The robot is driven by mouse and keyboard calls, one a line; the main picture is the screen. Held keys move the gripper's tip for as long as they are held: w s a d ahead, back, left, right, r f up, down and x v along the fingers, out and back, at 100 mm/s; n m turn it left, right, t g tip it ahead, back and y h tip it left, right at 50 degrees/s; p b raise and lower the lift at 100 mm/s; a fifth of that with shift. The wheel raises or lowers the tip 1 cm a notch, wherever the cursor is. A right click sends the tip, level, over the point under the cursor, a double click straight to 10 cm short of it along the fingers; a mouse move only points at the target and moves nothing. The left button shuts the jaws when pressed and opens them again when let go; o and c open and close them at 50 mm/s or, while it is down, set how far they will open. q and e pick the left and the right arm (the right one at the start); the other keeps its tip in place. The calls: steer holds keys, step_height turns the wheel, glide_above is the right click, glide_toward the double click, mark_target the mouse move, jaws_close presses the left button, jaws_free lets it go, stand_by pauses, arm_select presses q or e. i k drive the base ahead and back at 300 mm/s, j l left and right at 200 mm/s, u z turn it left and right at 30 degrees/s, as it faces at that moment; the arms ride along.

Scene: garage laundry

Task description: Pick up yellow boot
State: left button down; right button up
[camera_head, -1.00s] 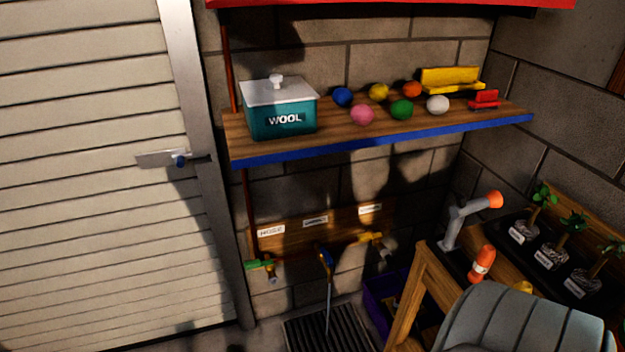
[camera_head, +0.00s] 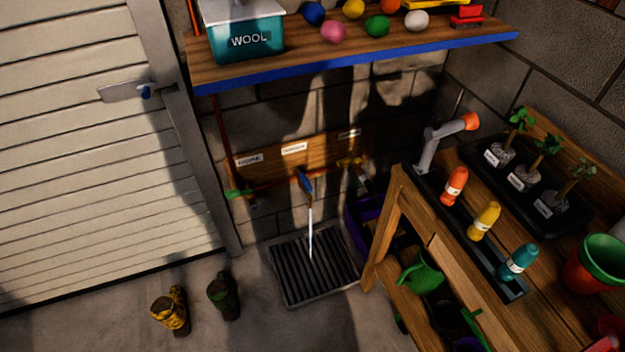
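A yellow boot (camera_head: 170,312) with dark patches stands on the concrete floor at the lower left of the head view. It seems to be one of a close pair, but the two are hard to tell apart. A dark green boot (camera_head: 224,296) stands just to its right, with a small gap between them. Neither of my grippers shows in the head view.
A black drain grate (camera_head: 314,264) lies right of the boots. A wooden workbench (camera_head: 391,225) with bottles and potted plants fills the right side. A garage door (camera_head: 70,190) is at left, and a wool box (camera_head: 246,40) sits on a shelf (camera_head: 350,64). The floor around the boots is clear.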

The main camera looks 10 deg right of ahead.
mark_target(172, 311)
steer(key=z, duration=0.15)
steer(key=u, duration=0.85)
